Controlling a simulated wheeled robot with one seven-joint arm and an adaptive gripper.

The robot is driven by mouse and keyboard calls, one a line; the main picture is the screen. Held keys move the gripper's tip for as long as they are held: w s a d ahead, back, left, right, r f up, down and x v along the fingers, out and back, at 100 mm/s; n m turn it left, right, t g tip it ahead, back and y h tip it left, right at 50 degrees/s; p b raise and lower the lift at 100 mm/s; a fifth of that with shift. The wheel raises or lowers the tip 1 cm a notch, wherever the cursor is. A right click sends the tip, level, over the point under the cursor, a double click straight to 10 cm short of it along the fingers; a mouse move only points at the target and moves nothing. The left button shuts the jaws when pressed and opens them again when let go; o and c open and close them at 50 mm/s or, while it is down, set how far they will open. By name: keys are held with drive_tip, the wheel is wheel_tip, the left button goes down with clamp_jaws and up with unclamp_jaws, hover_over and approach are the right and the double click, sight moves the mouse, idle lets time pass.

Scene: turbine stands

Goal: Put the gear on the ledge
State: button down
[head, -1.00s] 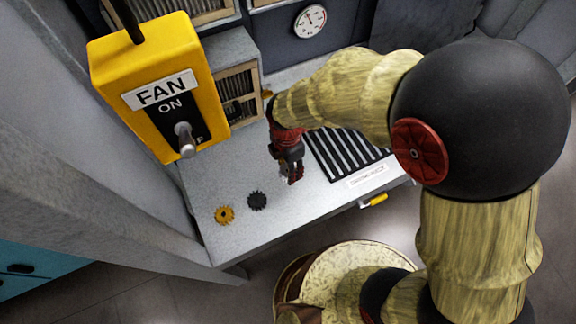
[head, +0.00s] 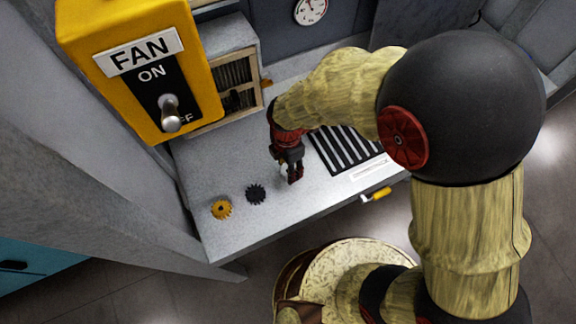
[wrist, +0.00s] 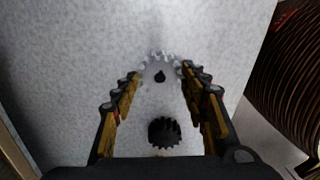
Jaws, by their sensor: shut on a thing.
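My gripper (head: 294,176) is low over the grey bench top (head: 235,235), near its front edge. In the wrist view its two fingers (wrist: 160,78) are shut on a pale silver toothed gear (wrist: 160,66) with a dark centre hole. That gear is mostly hidden by the fingers in the head view. A black gear (head: 256,194) lies flat on the bench to the left of my gripper; it also shows in the wrist view (wrist: 164,133). A yellow gear (head: 221,208) lies farther left. I cannot tell whether the held gear touches the bench, or which surface is the ledge.
A yellow FAN switch box (head: 140,70) stands high at the left, its lever (head: 170,113) sticking out. A slatted black grille (head: 343,148) lies right of my gripper. A yellow handle (head: 376,194) is on the front edge. A vented box (head: 235,85) stands behind.

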drive_tip(key=shift+f, duration=0.3)
drive_tip(key=c, duration=1.1)
unclamp_jaws()
drive_tip(key=o, duration=0.3)
drive_tip(key=shift+o, duration=0.2)
drive_tip(key=shift+r+p, duration=2.7)
drive_tip(key=shift+r, duration=0.85)
drive_tip(key=shift+f, duration=0.1)
